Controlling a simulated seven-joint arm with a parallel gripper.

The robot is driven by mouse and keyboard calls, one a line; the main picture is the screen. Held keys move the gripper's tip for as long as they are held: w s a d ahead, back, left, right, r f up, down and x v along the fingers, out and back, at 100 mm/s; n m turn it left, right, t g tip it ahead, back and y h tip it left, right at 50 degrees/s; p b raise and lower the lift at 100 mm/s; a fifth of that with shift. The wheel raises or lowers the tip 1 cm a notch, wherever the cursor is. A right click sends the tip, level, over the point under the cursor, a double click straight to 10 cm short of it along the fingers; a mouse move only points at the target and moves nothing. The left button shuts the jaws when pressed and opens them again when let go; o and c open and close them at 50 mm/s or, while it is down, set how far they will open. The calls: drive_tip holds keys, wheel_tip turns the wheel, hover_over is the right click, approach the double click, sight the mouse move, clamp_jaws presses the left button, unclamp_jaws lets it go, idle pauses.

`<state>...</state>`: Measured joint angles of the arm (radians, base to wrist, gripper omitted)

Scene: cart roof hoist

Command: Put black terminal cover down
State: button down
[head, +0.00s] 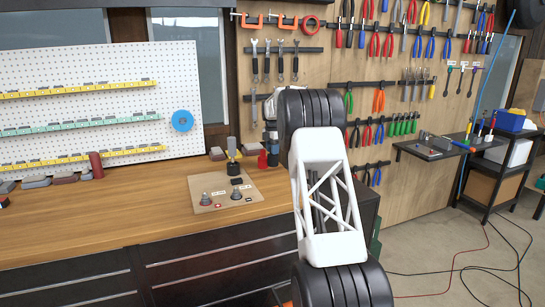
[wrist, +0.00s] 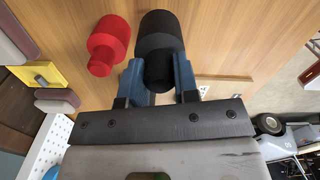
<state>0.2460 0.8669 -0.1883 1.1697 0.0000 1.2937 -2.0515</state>
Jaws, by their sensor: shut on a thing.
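The black terminal cover (wrist: 160,35) is a dark stepped cylinder in the wrist view. My gripper (wrist: 159,80) is shut on its narrower end, with one blue finger on each side. A similar red cover (wrist: 108,42) stands just left of it, apart from the fingers, over the wooden bench top. In the head view my gripper (head: 270,133) is partly hidden behind my arm, above the back right of the bench. The red cover (head: 262,160) shows below it. I cannot tell whether the black cover touches the bench.
The wooden bench (head: 130,210) has a tan board (head: 222,203) with two grey terminal-like posts and small labels. Blocks line the bench's back edge below the white pegboard (head: 90,108). The bench front is clear.

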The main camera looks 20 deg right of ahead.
drive_tip(key=shift+w+d, duration=0.1)
drive_tip(key=shift+w, duration=0.25)
drive_tip(key=shift+f, duration=0.15)
drive_tip(key=shift+f, duration=1.65)
drive_tip(key=shift+f, duration=0.15)
drive_tip(key=c, duration=0.9)
unclamp_jaws()
drive_tip(key=shift+o, duration=0.2)
wheel_tip(320, 180, up, 12)
drive_tip(key=shift+r, duration=0.15)
